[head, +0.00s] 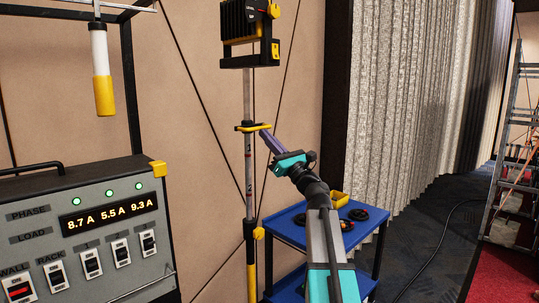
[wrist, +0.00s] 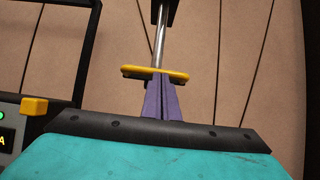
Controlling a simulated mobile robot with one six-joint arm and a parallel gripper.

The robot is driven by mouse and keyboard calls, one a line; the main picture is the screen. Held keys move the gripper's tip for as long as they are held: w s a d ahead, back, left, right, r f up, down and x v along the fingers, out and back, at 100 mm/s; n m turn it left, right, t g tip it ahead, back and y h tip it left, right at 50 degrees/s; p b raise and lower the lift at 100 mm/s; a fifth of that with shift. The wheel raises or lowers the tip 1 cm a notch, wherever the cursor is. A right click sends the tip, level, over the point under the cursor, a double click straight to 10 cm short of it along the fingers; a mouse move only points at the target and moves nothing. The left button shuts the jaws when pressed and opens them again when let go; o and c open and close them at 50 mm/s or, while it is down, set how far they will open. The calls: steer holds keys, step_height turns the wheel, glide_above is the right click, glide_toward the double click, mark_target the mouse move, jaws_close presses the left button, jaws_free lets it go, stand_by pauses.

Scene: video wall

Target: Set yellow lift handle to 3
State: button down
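The yellow lift handle (head: 243,128) is a flat horizontal bar around an upright metal pole (head: 247,95). It also shows in the wrist view (wrist: 178,75), with the bright pole rising above it. Small dark and red marks run down the pole below the handle; I cannot read them surely. My gripper (head: 265,134) reaches the handle from the lower right. Its purple fingers (wrist: 162,88) lie side by side with no clear gap, tips at the middle of the bar. They look shut; I cannot tell whether they touch the handle.
A black-and-yellow lamp head (head: 248,20) tops the pole. A blue cart (head: 288,232) stands behind my arm. A power panel (head: 85,260) with switches and a hanging yellow-and-white cylinder (head: 102,75) are at left. Thin cables cross the wall. A ladder (head: 510,130) stands at right.

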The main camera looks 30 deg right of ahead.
steer(key=shift+a+r, duration=0.1)
steer(key=shift+r, duration=2.7)
steer(key=s+d+f+b, duration=0.2)
steer(key=s+f+b, duration=0.4)
steer(key=s+f, duration=0.3)
steer(key=shift+f, duration=0.5)
steer(key=shift+d, duration=0.1)
